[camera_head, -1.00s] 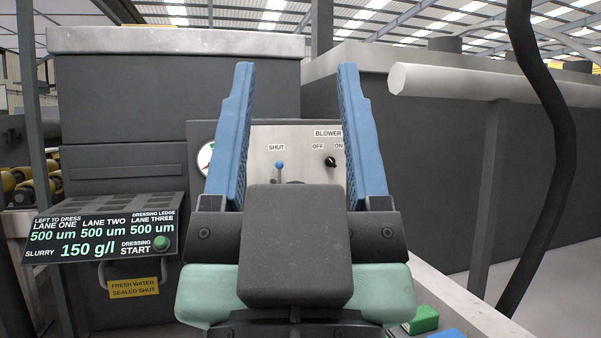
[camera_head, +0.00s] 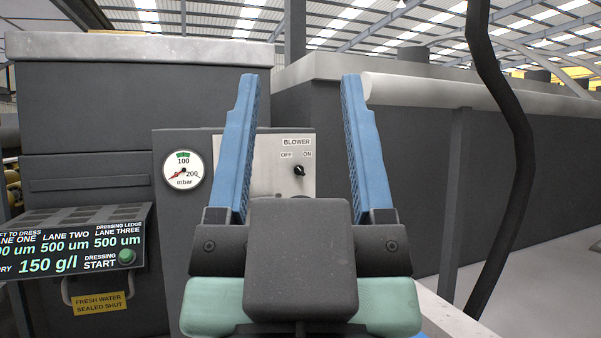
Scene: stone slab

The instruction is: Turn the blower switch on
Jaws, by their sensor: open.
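The blower switch is a small black knob (camera_head: 299,170) on a pale metal panel (camera_head: 270,150), under a BLOWER label with OFF at left and ON at right. The knob's light mark seems to point up and left, toward OFF. My gripper (camera_head: 299,80) is open, with its two blue fingers spread wide. The knob shows between the fingers, nearer the right one, and nothing is held. The left finger covers the left part of the panel. The gripper body hides the panel's lower part.
A round mbar gauge (camera_head: 183,170) with a red needle at its low end sits left of the panel. A display (camera_head: 75,245) with a green start button (camera_head: 127,257) and a yellow sealed-shut tag (camera_head: 99,303) are at left. A pale pipe (camera_head: 470,95) and dark hanging hose (camera_head: 515,130) are at right.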

